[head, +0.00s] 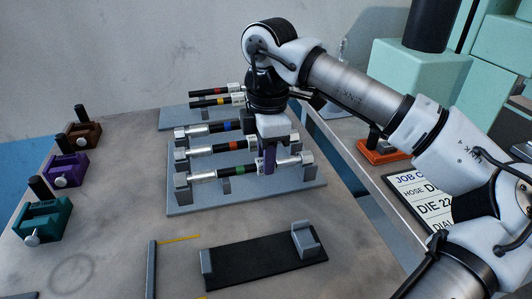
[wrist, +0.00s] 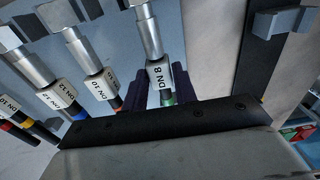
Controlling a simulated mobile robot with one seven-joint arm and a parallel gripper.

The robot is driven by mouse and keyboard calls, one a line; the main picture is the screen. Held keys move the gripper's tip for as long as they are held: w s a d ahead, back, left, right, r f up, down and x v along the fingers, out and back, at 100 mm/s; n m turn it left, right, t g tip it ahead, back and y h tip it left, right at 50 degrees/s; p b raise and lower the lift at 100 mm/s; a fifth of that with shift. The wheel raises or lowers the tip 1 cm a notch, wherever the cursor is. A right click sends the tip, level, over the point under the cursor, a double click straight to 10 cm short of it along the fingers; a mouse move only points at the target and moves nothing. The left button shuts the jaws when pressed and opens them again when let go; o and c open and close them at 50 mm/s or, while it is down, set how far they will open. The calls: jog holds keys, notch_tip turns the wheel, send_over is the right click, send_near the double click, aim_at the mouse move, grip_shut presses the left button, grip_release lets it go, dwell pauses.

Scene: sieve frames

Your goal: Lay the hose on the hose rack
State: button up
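Three hoses with metal ends and white labels lie across grey posts on a grey plate (head: 310,182), with blue, red and green bands. The nearest hose (head: 207,175), green-banded, reads DN 8 in the wrist view (wrist: 159,75). My gripper (head: 268,160) points down over its right part, with one dark purple finger on each side of the hose. Whether the fingers press on it cannot be told. Another plate (head: 172,121) behind holds hoses with red and yellow bands (head: 221,101). Which structure is the hose rack is not marked.
A black mat (head: 262,266) with grey end blocks lies in front. Brown, purple (head: 66,170) and green (head: 40,218) blocks with handles line the left. An orange-based device (head: 382,150) and job card (head: 420,195) are at right. Table between left blocks and plate is clear.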

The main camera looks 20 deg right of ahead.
jog(key=o, duration=0.4)
jog(key=r+p, duration=0.4)
jog(key=r, duration=0.3)
jog(key=r+p, duration=0.4)
jog(key=r, duration=0.3)
jog(key=shift+d+p, duration=0.2)
jog(key=shift+p, duration=0.15)
